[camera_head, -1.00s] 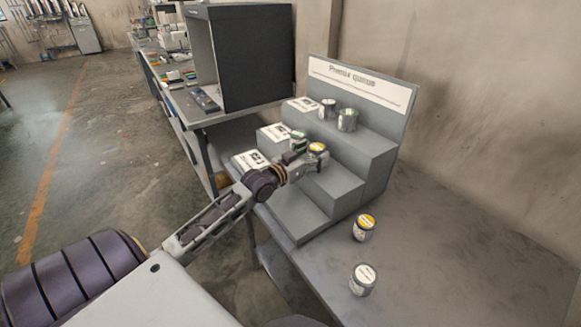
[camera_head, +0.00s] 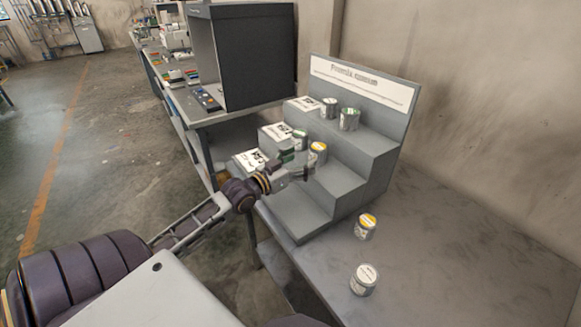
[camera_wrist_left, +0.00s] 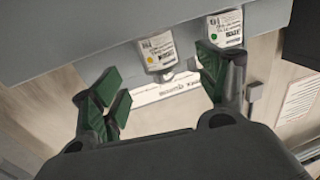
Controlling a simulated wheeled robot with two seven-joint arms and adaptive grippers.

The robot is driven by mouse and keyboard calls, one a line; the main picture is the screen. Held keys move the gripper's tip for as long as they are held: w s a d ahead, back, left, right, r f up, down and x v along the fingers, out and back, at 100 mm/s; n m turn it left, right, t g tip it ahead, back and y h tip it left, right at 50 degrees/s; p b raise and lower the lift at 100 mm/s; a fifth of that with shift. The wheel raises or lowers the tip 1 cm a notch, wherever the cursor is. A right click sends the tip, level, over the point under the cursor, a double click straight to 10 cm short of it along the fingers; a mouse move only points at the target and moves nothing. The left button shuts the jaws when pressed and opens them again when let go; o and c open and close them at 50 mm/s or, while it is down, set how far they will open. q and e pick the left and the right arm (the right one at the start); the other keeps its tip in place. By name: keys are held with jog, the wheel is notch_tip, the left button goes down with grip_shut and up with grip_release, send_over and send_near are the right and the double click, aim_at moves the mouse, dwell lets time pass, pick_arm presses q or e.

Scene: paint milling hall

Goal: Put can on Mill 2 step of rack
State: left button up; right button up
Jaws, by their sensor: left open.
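The grey stepped rack (camera_head: 345,185) stands on the table, with a sign board at its back and white cards at the left ends of its steps; their print is too small to read. A yellow-topped can (camera_head: 318,153) stands upright on the middle step, next to a can with a pale lid (camera_head: 299,140). Two cans (camera_head: 329,108) (camera_head: 349,119) stand on the top step. My left gripper (camera_head: 297,166) is open and empty, just in front of the yellow-topped can. The left wrist view shows its spread green fingers (camera_wrist_left: 163,82) and two labelled cans (camera_wrist_left: 157,50) (camera_wrist_left: 226,28) beyond.
A yellow-lidded can (camera_head: 365,227) and a white-lidded can (camera_head: 363,280) stand on the table (camera_head: 440,250) right of the rack. A dark open booth (camera_head: 250,60) stands on the bench behind. The lowest step is bare apart from its card, and the table's right side is clear.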

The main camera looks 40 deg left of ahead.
pick_arm(q)
jog(key=shift+s+a, duration=0.15)
jog(key=shift+s, duration=0.8)
jog(key=shift+s+a, duration=0.15)
jog(key=shift+s, duration=0.75)
pick_arm(e)
jog(key=shift+w+d, duration=0.1)
jog(key=shift+d, duration=0.25)
jog(key=shift+a, duration=0.45)
pick_arm(q)
jog(key=shift+s, duration=0.1)
pick_arm(e)
jog(key=shift+d, duration=0.1)
